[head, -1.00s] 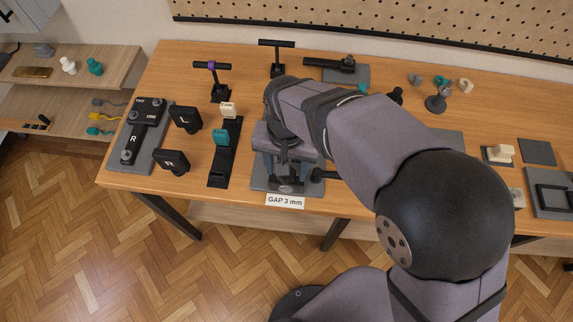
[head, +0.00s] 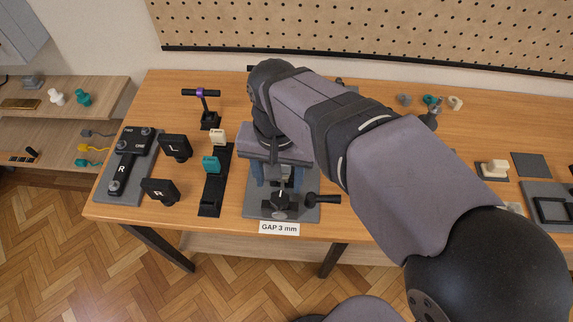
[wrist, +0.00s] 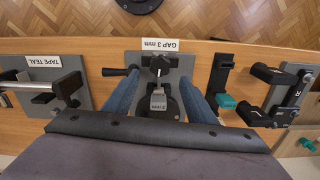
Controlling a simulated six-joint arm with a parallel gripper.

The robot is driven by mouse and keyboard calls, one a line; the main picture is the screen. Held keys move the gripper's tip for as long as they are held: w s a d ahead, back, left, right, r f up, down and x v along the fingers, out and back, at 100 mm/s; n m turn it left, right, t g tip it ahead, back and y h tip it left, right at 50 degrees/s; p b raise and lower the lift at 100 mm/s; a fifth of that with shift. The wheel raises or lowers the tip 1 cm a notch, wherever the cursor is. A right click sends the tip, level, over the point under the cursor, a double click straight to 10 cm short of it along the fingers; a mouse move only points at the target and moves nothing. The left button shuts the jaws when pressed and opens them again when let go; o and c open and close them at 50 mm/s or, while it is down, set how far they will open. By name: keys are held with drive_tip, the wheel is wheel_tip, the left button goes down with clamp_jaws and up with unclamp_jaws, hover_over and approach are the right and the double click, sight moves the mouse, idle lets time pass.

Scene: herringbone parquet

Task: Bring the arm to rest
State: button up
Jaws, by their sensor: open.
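My gripper (head: 277,180) is open above the gap fixture, near the table's front edge. In the wrist view, the blue fingers of my gripper (wrist: 160,88) stand apart on either side of a small grey piece (wrist: 158,101) with a mm marking. The fingers do not touch that piece. The gap fixture (head: 308,212) has a grey base and a dark side handle (head: 325,199). A white label reading GAP 3 mm (head: 279,228) is at its front. My arm hides part of the table behind the fixture.
A T-handled stand (head: 208,108) is behind. A pegboard (head: 380,30) backs the table.

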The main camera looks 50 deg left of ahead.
drive_tip(key=w+d+f+m, duration=0.3)
drive_tip(key=w+d+m, duration=0.1)
drive_tip(key=w+d, duration=1.35)
drive_tip(key=s+d+f+m, duration=0.2)
drive_tip(key=d, duration=1)
drive_tip(key=s+d+f+m, duration=0.1)
drive_tip(key=s+d+f, duration=0.1)
drive_tip(key=d, duration=1.1)
drive_tip(key=shift+s+d+f+m, duration=0.15)
drive_tip(key=shift+s+f+m, duration=0.25)
drive_tip(key=shift+s, duration=0.3)
